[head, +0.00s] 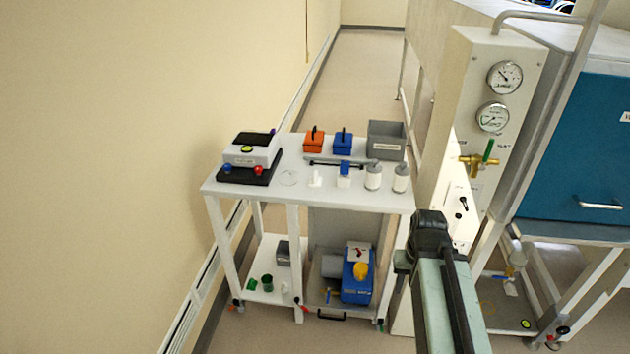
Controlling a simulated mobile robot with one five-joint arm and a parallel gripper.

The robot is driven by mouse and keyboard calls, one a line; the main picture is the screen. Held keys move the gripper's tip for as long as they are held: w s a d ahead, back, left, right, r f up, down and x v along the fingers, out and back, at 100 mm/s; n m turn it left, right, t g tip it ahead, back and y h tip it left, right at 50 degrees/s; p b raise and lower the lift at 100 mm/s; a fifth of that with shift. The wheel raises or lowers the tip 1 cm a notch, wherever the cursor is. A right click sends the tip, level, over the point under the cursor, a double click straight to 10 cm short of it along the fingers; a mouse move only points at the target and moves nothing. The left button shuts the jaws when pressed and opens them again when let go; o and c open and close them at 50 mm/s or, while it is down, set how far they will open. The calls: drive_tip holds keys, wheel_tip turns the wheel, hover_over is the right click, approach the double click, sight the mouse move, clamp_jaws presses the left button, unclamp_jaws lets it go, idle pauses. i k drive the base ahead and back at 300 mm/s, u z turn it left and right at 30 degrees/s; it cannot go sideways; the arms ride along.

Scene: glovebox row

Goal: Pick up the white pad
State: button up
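No object is plainly a white pad from here. A faint, flat round outline (288,177) lies on the white table top, just right of the black-based instrument; it may be a thin white pad, but it is too faint to be sure. My arm shows at the lower right, in front of and below the table's right end. Its fingers cannot be made out, so I cannot see whether the gripper holds anything.
The white table (227,189) also bears an instrument (250,157), an orange box (314,143), a blue box (343,144), a grey bin (387,141) and two white bottles (373,178). A blue pump (357,285) sits below. A gauge panel (495,150) and glovebox stand right; wall left.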

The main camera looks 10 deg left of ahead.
sight(315, 182)
drive_tip(key=k, duration=0.6)
drive_tip(key=u, duration=0.15)
drive_tip(key=i, duration=0.65)
drive_tip(key=u, duration=0.7)
drive_tip(key=i, duration=1.15)
drive_tip(key=u, duration=0.75)
drive_tip(key=k, duration=0.65)
drive_tip(key=u, duration=0.25)
drive_tip(key=i, duration=0.65)
drive_tip(key=z, duration=0.15)
drive_tip(key=k, duration=0.85)
drive_tip(key=u, duration=0.05)
